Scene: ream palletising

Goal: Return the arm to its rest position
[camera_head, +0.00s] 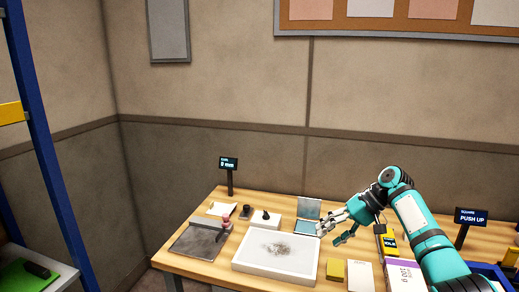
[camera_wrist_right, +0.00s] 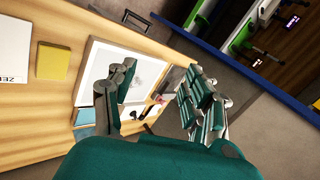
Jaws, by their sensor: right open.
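My right arm (camera_head: 408,208), teal with black joints, comes in from the lower right in the head view and reaches over the right part of the wooden table. Its gripper (camera_head: 332,234) is above the table, to the right of the white tray's far corner, with its fingers spread and nothing between them. In the right wrist view the gripper (camera_wrist_right: 160,76) is open and empty, with table and floor seen past the fingers. My left gripper is in neither view.
The wooden table (camera_head: 204,272) carries a white-rimmed tray (camera_head: 308,275), a dark plate (camera_head: 198,240), a teal-framed stand (camera_head: 308,212), a yellow block (camera_head: 335,270) and white packs (camera_head: 361,276). Small display posts (camera_head: 229,164) (camera_head: 470,217) stand on it. A blue rack post (camera_head: 47,160) rises at left.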

